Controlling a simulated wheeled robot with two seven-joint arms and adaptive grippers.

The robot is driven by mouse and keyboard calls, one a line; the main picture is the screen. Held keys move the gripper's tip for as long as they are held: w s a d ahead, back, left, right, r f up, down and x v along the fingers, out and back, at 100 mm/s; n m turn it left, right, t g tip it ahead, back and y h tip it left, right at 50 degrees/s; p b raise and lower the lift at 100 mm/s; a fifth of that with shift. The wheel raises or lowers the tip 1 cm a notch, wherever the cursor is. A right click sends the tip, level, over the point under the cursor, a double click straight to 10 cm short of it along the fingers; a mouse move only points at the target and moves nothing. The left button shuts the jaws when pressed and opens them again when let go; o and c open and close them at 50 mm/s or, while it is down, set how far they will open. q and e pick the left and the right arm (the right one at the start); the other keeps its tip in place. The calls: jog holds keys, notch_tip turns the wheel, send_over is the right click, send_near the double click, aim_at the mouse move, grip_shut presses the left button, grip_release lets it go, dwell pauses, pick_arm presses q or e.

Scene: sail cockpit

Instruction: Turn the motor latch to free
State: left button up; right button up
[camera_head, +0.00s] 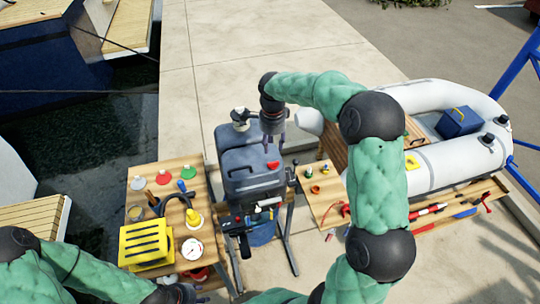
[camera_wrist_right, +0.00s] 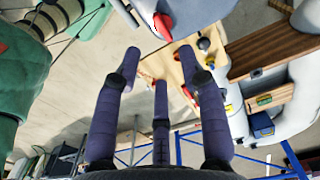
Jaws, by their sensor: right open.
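The grey outboard motor (camera_head: 250,170) stands upright on a stand in the middle of the head view. Its red latch (camera_head: 273,165) is on the right side of the cowl. The red latch also shows at the top of the right wrist view (camera_wrist_right: 163,26), past the fingertips and not between them. My right gripper (camera_head: 272,140) hangs above the motor's far right part, apart from the latch. Its fingers are spread and empty in the right wrist view (camera_wrist_right: 160,60). My left gripper (camera_head: 186,292) is low at the left, and its fingers cannot be made out.
A wooden table (camera_head: 208,218) left of the motor holds a yellow slotted box (camera_head: 145,243), a gauge (camera_head: 192,249) and several small parts. A small wooden board (camera_head: 322,205) is to the right. A white inflatable boat (camera_head: 455,160) lies beyond it. Water is at the far left.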

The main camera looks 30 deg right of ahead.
aim_at(272, 163)
notch_tip(272, 163, down, 10)
jog(key=shift+r, duration=0.1)
dwell(0.4)
grip_shut()
